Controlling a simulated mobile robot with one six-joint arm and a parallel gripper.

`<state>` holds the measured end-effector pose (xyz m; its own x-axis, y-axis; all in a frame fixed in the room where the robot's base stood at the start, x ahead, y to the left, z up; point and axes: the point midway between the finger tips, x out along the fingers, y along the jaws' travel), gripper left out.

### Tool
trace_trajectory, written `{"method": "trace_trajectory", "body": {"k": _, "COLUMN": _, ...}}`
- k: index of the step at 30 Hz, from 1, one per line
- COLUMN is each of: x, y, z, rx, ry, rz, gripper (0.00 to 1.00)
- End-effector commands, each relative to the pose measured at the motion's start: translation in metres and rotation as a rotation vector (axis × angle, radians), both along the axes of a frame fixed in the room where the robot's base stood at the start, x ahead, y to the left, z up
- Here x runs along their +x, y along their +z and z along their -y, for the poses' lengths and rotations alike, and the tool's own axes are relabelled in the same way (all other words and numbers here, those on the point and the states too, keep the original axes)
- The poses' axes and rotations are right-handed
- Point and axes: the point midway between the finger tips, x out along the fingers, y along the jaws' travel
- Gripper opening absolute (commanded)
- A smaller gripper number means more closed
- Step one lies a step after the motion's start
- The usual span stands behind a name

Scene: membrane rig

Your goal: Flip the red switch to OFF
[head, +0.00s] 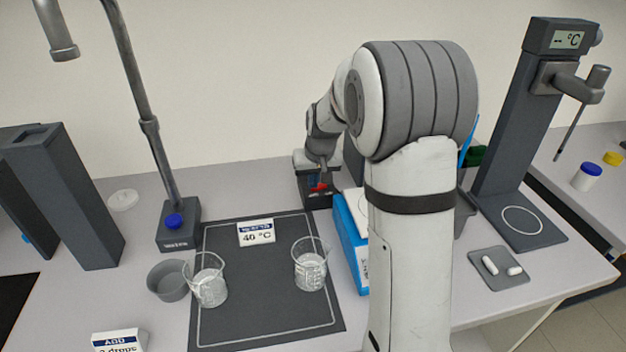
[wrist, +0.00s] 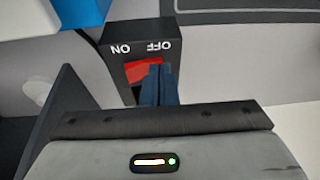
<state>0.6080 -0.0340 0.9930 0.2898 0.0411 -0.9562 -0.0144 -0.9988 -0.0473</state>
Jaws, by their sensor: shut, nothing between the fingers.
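The red switch (wrist: 142,70) sits in a dark box (wrist: 117,44) lettered ON and OFF, which appear upside down in the wrist view. OFF is on the right there and ON on the left. My gripper (wrist: 157,70) is shut, its fingers together over the right, OFF-side part of the red rocker and hiding some of it. I cannot tell whether they touch it. In the head view the red switch (head: 319,187) shows small at the back of the bench, with my gripper (head: 314,181) at it. The rocker's tilt is unclear.
A blue box (head: 350,240) stands just in front of the switch, beside my arm. A dark mat (head: 265,325) holds two glass beakers (head: 207,282) (head: 310,268). A tap stand (head: 177,235) is left, and a temperature stand (head: 507,130) right.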

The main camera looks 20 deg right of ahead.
Motion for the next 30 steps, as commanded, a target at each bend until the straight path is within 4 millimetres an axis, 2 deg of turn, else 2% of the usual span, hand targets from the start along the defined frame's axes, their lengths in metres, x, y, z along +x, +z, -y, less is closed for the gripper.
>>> {"method": "trace_trajectory", "body": {"k": 7, "x": -0.001, "y": 0.003, "z": 0.014, "rx": 0.000, "ry": -0.005, "rz": 0.000, "gripper": 0.00}}
{"method": "trace_trajectory", "body": {"k": 19, "x": -0.001, "y": 0.007, "z": 0.015, "rx": 0.000, "ry": -0.006, "rz": 0.001, "gripper": 0.00}}
{"method": "trace_trajectory", "body": {"k": 23, "x": -0.001, "y": 0.023, "z": 0.015, "rx": 0.000, "ry": -0.005, "rz": 0.002, "gripper": 0.00}}
{"method": "trace_trajectory", "body": {"k": 27, "x": -0.001, "y": 0.053, "z": 0.016, "rx": 0.000, "ry": -0.005, "rz": 0.002, "gripper": 0.00}}
{"method": "trace_trajectory", "body": {"k": 30, "x": -0.007, "y": 0.069, "z": 0.010, "rx": -0.001, "ry": -0.005, "rz": 0.007, "gripper": 0.00}}
